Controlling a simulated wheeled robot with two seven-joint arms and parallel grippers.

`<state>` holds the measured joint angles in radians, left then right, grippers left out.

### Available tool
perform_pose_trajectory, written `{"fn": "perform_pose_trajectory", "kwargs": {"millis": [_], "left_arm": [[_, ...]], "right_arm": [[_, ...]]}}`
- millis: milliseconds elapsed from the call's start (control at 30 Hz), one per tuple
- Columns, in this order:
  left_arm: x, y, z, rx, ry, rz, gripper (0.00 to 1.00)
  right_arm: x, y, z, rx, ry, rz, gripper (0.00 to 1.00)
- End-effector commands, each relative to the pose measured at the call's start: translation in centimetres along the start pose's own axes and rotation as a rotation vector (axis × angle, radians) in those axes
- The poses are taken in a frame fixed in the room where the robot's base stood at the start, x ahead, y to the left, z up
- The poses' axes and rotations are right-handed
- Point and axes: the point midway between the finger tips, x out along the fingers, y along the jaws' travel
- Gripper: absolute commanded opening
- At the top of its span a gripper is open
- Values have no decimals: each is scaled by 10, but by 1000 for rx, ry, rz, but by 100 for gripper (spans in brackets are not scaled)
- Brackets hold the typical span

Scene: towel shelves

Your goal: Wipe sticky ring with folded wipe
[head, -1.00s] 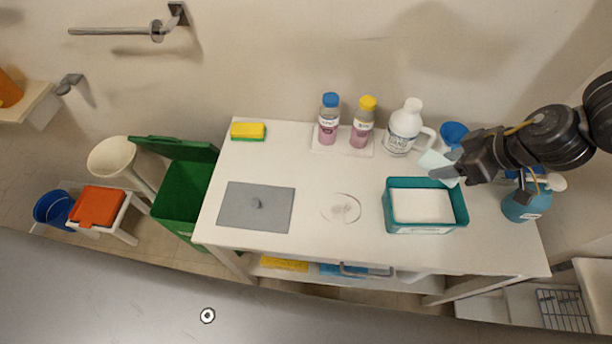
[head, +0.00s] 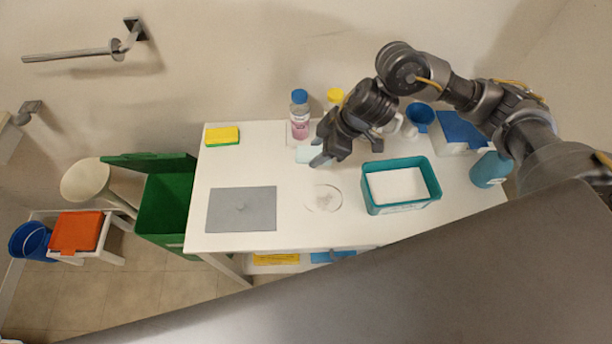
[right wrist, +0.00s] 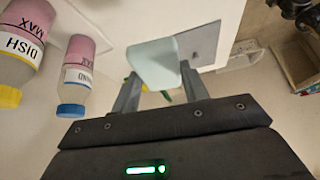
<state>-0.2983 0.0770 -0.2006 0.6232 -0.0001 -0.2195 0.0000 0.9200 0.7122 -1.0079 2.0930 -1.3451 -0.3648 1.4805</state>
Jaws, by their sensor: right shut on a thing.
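The sticky ring (head: 323,198) is a faint round mark on the white table (head: 290,228), between the grey mat and the teal box. My right gripper (head: 318,158) is above the table, just behind the ring in the head view. It is shut on the folded wipe (head: 307,155), a pale blue-white piece. In the right wrist view the wipe (right wrist: 154,64) stands out between the two fingers (right wrist: 160,85). The ring does not show clearly in the right wrist view. My left gripper is not in view.
The teal box (head: 400,208) with white contents stands right of the ring. A grey mat (head: 241,209) and a yellow sponge (head: 222,134) lie to the left. Bottles, one blue-capped (head: 299,115), stand behind my gripper. A green bin (head: 165,208) is beside the table.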

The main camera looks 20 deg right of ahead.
Motion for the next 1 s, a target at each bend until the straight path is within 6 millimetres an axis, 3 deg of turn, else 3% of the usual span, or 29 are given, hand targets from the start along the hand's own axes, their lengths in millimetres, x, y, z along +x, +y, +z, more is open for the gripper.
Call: {"fn": "perform_pose_trajectory", "kwargs": {"millis": [100,300,667,1000], "left_arm": [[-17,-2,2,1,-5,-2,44],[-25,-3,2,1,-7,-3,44],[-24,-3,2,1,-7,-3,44],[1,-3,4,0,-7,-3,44]], "right_arm": [[30,-22,1,-43,0,-40,26],[62,-46,12,-95,-1,-60,26],[73,-52,17,-114,-2,-62,26],[91,-52,27,-115,-1,-63,26]]}}
